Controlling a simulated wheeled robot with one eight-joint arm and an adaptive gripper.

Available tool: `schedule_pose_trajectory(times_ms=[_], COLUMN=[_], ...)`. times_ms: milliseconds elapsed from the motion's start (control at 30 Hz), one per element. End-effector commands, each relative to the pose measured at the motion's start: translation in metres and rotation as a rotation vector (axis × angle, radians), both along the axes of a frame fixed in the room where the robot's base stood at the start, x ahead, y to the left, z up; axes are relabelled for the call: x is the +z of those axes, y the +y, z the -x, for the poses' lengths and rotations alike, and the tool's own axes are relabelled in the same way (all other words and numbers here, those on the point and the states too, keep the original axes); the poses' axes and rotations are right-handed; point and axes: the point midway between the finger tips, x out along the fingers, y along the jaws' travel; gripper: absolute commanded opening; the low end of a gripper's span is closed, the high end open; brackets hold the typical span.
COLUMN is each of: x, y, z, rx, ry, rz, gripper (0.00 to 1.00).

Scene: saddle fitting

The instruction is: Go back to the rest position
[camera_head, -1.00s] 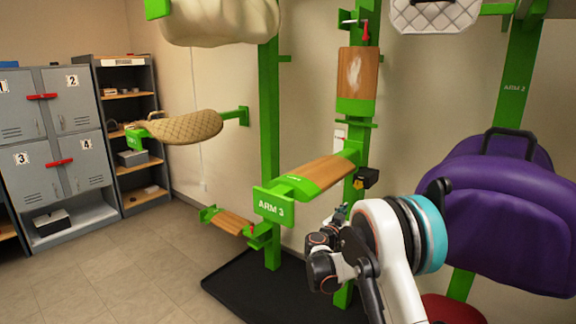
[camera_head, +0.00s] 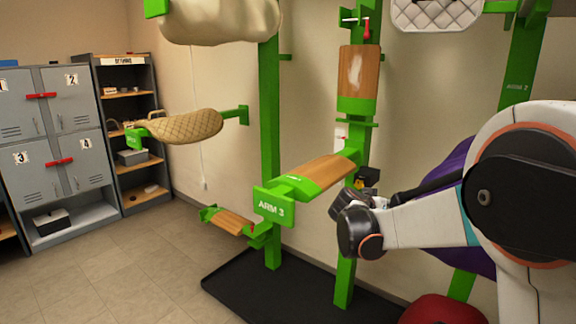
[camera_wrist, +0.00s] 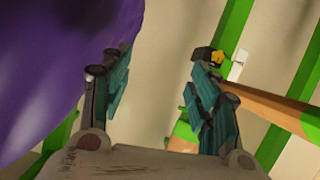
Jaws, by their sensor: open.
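My gripper (camera_wrist: 155,95) is open and empty in the wrist view, its two teal-padded fingers apart with wall between them. In the head view my white arm reaches in from the right, and its end stands in front of the rack, right of ARM 3; the fingers are hard to make out there. The green ARM 3 (camera_head: 273,206) carries a bare wooden top (camera_head: 325,170). The purple saddle (camera_head: 455,165) is mostly hidden behind my arm in the head view. It fills the left of the wrist view (camera_wrist: 45,60), close to the left finger.
A quilted tan pad (camera_head: 190,126) rests on another arm. A black mat (camera_head: 255,290) lies below. Grey lockers (camera_head: 70,130) and a shelf stand left; the floor (camera_head: 130,270) there is clear.

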Motion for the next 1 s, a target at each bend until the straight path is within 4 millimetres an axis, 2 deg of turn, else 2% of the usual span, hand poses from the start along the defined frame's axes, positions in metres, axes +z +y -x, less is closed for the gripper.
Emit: schedule_pose_trajectory(times_ms=[33, 200, 500, 767, 1000], x=[0.007, 0.021, 0.027, 0.016, -0.007], y=[-0.002, -0.004, 0.004, 0.022, 0.046], z=[0.018, 0.073, 0.176, 0.267, 0.345], rx=[0.007, 0.046, 0.151, 0.272, 0.405], ry=[0.029, 0.128, 0.282, 0.388, 0.455], rz=[-0.012, -0.054, -0.131, -0.2, -0.26], gripper=[0.56, 0.56, 0.56, 0.56, 0.56])
